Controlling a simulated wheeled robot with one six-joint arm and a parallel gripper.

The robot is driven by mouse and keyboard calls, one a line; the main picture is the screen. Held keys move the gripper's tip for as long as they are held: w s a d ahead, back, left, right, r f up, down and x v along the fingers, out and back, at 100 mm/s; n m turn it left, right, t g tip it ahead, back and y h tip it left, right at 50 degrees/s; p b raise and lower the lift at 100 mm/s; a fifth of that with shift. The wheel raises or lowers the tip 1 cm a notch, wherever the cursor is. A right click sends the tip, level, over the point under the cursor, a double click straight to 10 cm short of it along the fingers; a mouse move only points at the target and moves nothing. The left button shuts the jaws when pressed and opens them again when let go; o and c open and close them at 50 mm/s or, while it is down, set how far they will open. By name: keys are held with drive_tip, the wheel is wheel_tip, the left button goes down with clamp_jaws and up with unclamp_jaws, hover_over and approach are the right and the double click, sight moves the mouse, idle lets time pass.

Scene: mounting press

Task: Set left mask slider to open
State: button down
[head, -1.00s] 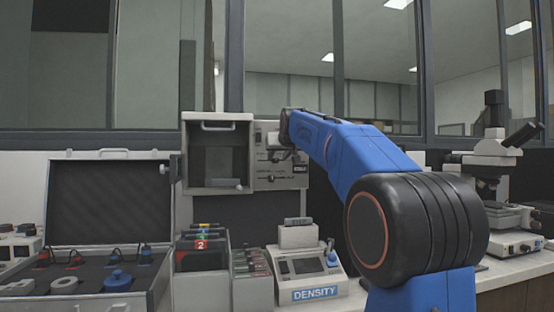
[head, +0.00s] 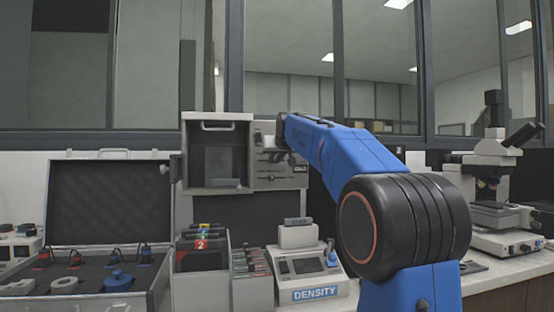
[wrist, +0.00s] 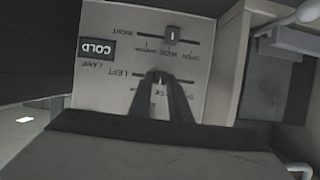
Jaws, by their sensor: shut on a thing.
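The control panel (wrist: 110,18) appears upside down in the wrist view, with two horizontal slots. The left mask slider (wrist: 161,76) is in the slot labelled LEFT. My gripper (wrist: 160,80) is shut on its knob, which is mostly hidden between the fingertips. The knob stands near the middle of the slot, a little toward the LEFT label. The right slider knob (wrist: 172,35) stands apart in the other slot, near the printed WIDE mark. In the head view the panel (head: 290,182) is right of the open chamber, and my gripper (head: 276,152) is at its upper part, partly hidden by my arm.
The chamber (head: 217,122) has a grey slab (head: 225,183) low inside it. A microscope (head: 492,160) is at the right.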

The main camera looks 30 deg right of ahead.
drive_tip(key=shift+w+a, duration=0.25)
drive_tip(key=shift+a, duration=0.6)
drive_tip(key=shift+w+a, duration=0.2)
drive_tip(key=shift+a, duration=0.6)
drive_tip(key=shift+w+a, duration=0.25)
drive_tip(key=shift+a, duration=0.6)
drive_tip(key=c, duration=1.6)
unclamp_jaws()
drive_tip(key=shift+a, duration=0.15)
drive_tip(key=shift+c, duration=0.2)
